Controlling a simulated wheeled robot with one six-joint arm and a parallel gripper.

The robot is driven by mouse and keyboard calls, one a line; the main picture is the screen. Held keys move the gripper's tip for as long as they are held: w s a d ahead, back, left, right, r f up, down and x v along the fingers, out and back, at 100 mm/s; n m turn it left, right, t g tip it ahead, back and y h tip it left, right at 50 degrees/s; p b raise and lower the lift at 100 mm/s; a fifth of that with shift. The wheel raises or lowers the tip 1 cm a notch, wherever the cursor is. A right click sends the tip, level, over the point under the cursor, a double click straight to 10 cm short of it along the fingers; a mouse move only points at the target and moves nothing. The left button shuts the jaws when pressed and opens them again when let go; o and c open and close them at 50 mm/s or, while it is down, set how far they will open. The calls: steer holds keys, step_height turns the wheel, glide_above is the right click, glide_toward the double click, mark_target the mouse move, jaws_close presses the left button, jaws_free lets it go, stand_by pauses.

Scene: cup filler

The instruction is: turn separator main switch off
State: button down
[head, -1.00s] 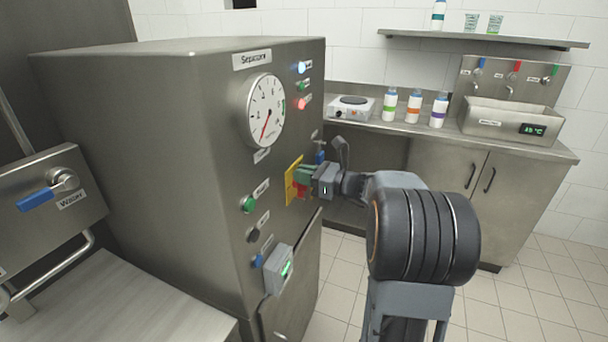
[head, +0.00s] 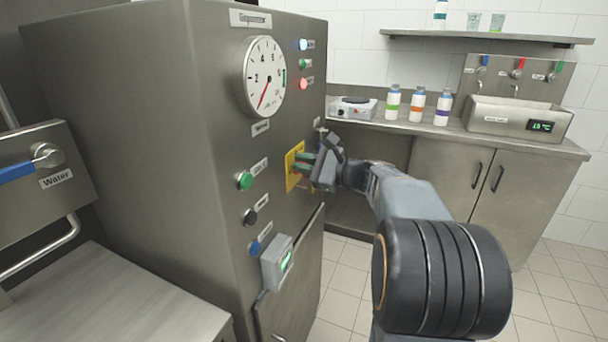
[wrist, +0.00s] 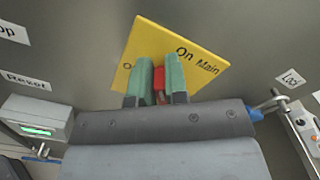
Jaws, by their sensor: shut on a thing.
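The separator (head: 165,150) is a tall grey steel cabinet in the head view. Its main switch is a red handle (wrist: 159,78) on a yellow plate (head: 291,172), low on the right part of the front panel. In the wrist view the plate (wrist: 150,38) looks tilted, with "On" and "Main" readable; another label at its left is mostly hidden. My gripper (head: 304,164) has green fingers, one on each side of the red handle, and is shut on it. The fingers and palm hide most of the handle. My gripper looks rolled relative to the panel.
Green (head: 244,181), black (head: 250,217) and blue (head: 255,248) controls sit left of the plate, above a grey box (head: 276,263) with a green display. A gauge (head: 265,77) and indicator lights are above. A counter with bottles stands at right; open floor lies between.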

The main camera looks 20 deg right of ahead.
steer(key=n+b, duration=0.2)
steer(key=f+n+b, duration=0.1)
steer(key=n+b, duration=0.1)
steer(key=b, duration=0.1)
steer(key=n+b, duration=0.2)
steer(key=b, duration=0.1)
steer(key=shift+s+a+f, duration=0.3)
steer(key=shift+f, duration=0.05)
steer(key=n+b, duration=0.4)
steer(key=shift+f, duration=0.15)
steer(key=shift+n, duration=0.3)
steer(key=c, duration=1.1)
jaws_free()
steer(key=shift+c, duration=0.2)
steer(key=p+v, duration=0.2)
steer(key=v, duration=1.1)
steer(key=shift+s+d, duration=0.25)
steer(key=shift+s, duration=0.1)
